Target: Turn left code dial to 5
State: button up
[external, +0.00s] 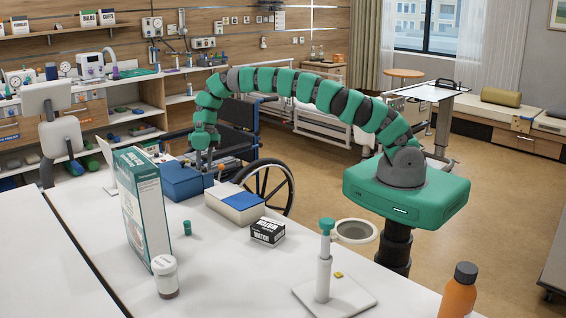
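My green segmented arm arches from its base at right over to the left. My gripper (204,164) points down at the right side of a blue box (181,184) on the white table. The gripper is small and partly against the dark wheelchair behind it, so its opening and any contact with the box cannot be made out. No code dial or digit can be made out. A white box with a blue top (227,208) lies just right of the blue box.
A tall green and white carton (141,208), a small green container (187,228), a white jar (165,278), a black-and-white box (267,232), a stand with a round lens (355,232) and an orange bottle (459,292) stand on the table. A wheelchair (268,185) is behind.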

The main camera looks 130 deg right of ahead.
grip_shut()
jog(key=shift+m+b, duration=0.3)
jog(key=shift+b, duration=0.05)
